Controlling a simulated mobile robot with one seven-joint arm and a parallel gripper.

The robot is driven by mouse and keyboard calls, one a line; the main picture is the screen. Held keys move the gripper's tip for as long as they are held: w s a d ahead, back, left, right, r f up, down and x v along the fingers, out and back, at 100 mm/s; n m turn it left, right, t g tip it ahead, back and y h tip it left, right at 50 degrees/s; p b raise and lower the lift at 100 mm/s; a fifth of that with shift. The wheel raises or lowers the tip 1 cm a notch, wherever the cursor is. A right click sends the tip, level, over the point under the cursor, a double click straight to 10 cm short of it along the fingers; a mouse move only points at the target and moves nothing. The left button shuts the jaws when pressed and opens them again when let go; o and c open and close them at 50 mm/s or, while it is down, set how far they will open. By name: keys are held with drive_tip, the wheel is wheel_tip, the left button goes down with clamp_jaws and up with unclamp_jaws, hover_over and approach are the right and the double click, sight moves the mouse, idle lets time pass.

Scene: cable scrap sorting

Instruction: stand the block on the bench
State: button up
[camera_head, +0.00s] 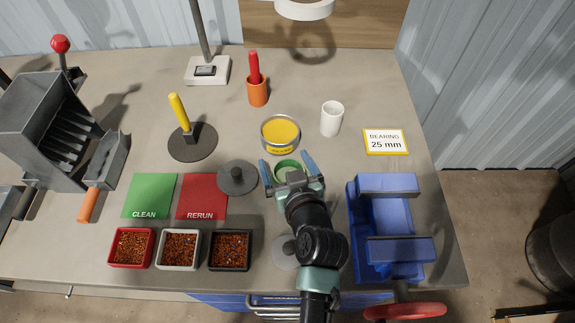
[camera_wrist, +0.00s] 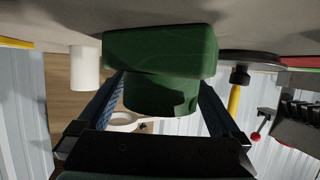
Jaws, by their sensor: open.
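The green block (camera_head: 287,165) is on the bench (camera_head: 330,65), between the fingers of my gripper (camera_head: 286,161). In the head view only a rounded green part shows; my gripper hides the rest. In the wrist view the block (camera_wrist: 160,52) has a wide flat part against the bench surface and a narrower round part toward my palm. My gripper is open, with one blue finger (camera_wrist: 98,108) on each side of the round part. I cannot tell whether either finger touches it.
A yellow-filled tin (camera_head: 280,133) and a white cup (camera_head: 331,119) stand beyond. A dark knobbed disc (camera_head: 237,178) lies close left, a blue vise (camera_head: 392,215) close right. Three scrap trays (camera_head: 131,263) line the front left. Bench is clear between the cup and sign (camera_head: 385,141).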

drive_tip(key=shift+r, duration=0.25)
drive_tip(key=v, duration=1.2)
drive_tip(key=w+a+r+t+h, duration=0.1)
drive_tip(key=w+r+t, duration=0.25)
drive_tip(key=r, duration=0.95)
drive_tip(key=w+r+t, duration=0.3)
drive_tip(key=w+r, duration=0.2)
drive_tip(key=r, duration=0.8)
drive_tip(key=s+r+m+t+h, duration=0.1)
drive_tip(key=s+r+t, duration=0.1)
drive_tip(key=r, duration=0.6)
drive_tip(key=s+a+r+m+t, duration=0.1)
drive_tip(key=s+r+t, duration=0.2)
drive_tip(key=r, duration=0.6)
drive_tip(key=s+r+m+t+h, duration=0.1)
drive_tip(key=s+r, duration=0.3)
drive_tip(key=r, duration=0.5)
drive_tip(key=shift+s+a+t+h, duration=0.2)
drive_tip(key=shift+s+t+h, duration=0.15)
drive_tip(key=shift+t, duration=0.5)
drive_tip(key=shift+r, duration=0.3)
